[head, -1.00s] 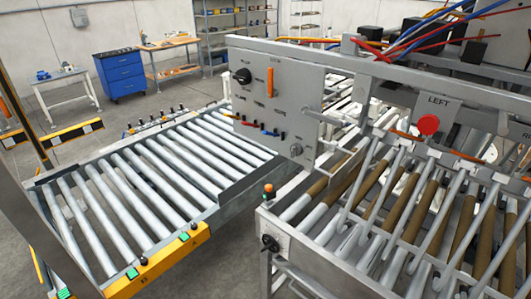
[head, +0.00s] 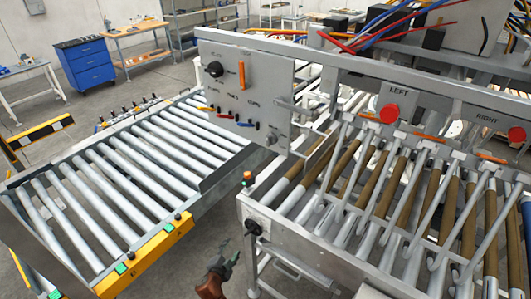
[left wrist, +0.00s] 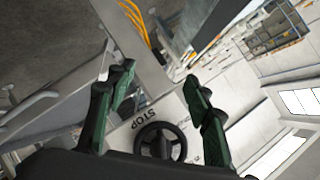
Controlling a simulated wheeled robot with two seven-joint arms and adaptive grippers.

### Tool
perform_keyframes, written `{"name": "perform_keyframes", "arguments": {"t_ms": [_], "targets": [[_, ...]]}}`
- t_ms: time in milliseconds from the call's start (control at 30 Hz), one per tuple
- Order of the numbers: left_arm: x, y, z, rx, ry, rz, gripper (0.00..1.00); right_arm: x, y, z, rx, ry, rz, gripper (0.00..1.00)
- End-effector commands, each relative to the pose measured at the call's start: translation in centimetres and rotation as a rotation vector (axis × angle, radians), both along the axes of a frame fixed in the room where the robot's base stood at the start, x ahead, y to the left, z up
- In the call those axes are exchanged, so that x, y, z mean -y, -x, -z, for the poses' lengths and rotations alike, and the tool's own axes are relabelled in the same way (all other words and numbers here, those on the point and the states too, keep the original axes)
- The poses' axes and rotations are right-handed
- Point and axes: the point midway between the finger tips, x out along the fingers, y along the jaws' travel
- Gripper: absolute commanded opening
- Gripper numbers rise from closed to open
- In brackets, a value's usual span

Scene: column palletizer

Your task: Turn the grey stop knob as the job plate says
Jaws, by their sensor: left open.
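My left gripper (head: 229,262) shows at the bottom of the head view, left of the roller frame's corner post. In the left wrist view its two green-lined fingers (left wrist: 163,88) are apart with nothing between the tips. A dark spoked round knob (left wrist: 160,145) sits beside the word STOP on a pale surface, seen low between the fingers and apart from them. A dark round knob (head: 252,227) on the corner post looks like the same one. A grey knob (head: 271,139) is low on the upright panel. I cannot read a job plate. My right gripper is not in view.
The upright panel (head: 243,85) carries a black knob (head: 214,69) and an orange handle (head: 242,75). An orange-topped button (head: 248,178) stands above the corner post. Red buttons mark LEFT (head: 389,114) and RIGHT (head: 516,135). Open floor lies between the two roller beds.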

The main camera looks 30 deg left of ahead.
Motion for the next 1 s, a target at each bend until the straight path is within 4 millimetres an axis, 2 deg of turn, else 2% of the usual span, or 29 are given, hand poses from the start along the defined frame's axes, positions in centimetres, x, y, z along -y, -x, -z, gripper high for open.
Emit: {"name": "perform_keyframes", "arguments": {"t_ms": [33, 67, 100, 167, 200, 267, 300, 367, 400, 433, 500, 600, 667, 800, 1000], "targets": [[-0.5, -1.8, -5.5, 0.075, -0.071, 0.027, 0.47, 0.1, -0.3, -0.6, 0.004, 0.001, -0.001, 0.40], [-0.7, -2.6, -8.6, 0.118, -0.118, 0.043, 0.47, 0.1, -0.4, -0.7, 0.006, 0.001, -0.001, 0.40], [-0.8, -3.6, -12.7, 0.174, -0.182, 0.067, 0.47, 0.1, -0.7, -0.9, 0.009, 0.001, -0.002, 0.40], [-0.7, -4.8, -19.0, 0.260, -0.285, 0.103, 0.47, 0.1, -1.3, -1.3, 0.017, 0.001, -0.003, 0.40], [-0.3, -5.3, -23.3, 0.316, -0.364, 0.131, 0.47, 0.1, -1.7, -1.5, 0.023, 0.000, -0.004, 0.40], [0.7, -5.8, -30.2, 0.406, -0.499, 0.177, 0.47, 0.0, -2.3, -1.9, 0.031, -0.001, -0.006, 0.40], [1.8, -5.8, -35.0, 0.467, -0.604, 0.214, 0.47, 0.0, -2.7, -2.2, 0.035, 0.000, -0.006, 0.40], [4.1, -5.4, -41.9, 0.552, -0.788, 0.279, 0.47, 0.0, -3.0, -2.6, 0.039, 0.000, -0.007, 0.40], [6.2, -4.9, -46.2, 0.600, -0.936, 0.331, 0.47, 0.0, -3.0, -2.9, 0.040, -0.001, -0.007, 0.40], [7.9, -4.5, -48.9, 0.626, -1.050, 0.372, 0.47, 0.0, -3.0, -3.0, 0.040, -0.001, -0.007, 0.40], [11.4, -3.8, -52.9, 0.640, -1.311, 0.465, 0.47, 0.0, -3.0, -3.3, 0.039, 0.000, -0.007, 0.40], [14.5, -3.5, -55.3, 0.563, -1.654, 0.583, 0.47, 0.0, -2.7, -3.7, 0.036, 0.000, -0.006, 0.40], [15.0, -3.7, -55.6, 0.474, -1.827, 0.633, 0.47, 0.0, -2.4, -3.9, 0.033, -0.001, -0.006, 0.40], [13.4, -4.4, -55.7, 0.226, -2.097, 0.695, 0.47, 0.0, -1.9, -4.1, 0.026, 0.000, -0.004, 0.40], [10.5, -4.8, -55.7, 0.002, -2.229, 0.712, 0.47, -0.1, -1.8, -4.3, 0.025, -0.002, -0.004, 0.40]]}}
